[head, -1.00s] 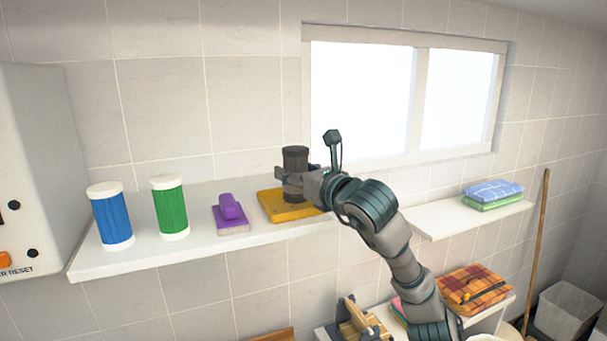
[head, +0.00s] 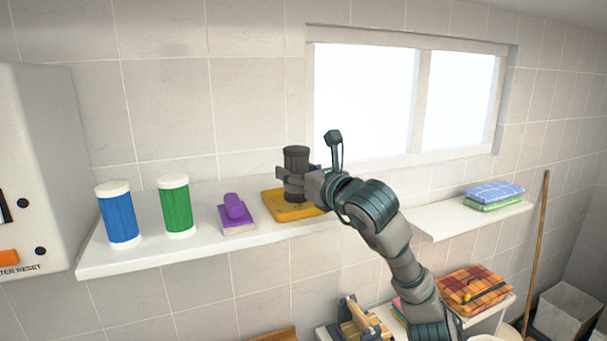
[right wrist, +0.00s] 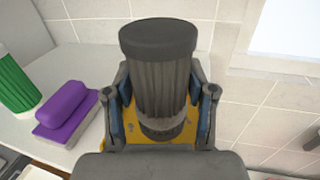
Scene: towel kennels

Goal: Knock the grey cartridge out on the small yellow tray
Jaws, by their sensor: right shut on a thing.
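The grey cartridge (head: 296,160) is upright and dark, with ribbed sides; it also fills the middle of the right wrist view (right wrist: 158,75). My right gripper (head: 297,180) is shut on its lower part, with one finger on each side. The small yellow tray (head: 280,208) lies on the shelf directly below the cartridge, and part of it shows behind the fingers in the right wrist view (right wrist: 187,131). I cannot tell whether the cartridge's bottom touches the tray. My left gripper is not in view.
On the white shelf (head: 160,253), left of the tray, stand a purple-handled brush (head: 235,208), a green canister (head: 176,207) and a blue canister (head: 120,217). A window (head: 365,95) is behind my arm. Folded towels (head: 493,194) lie on another shelf at the right.

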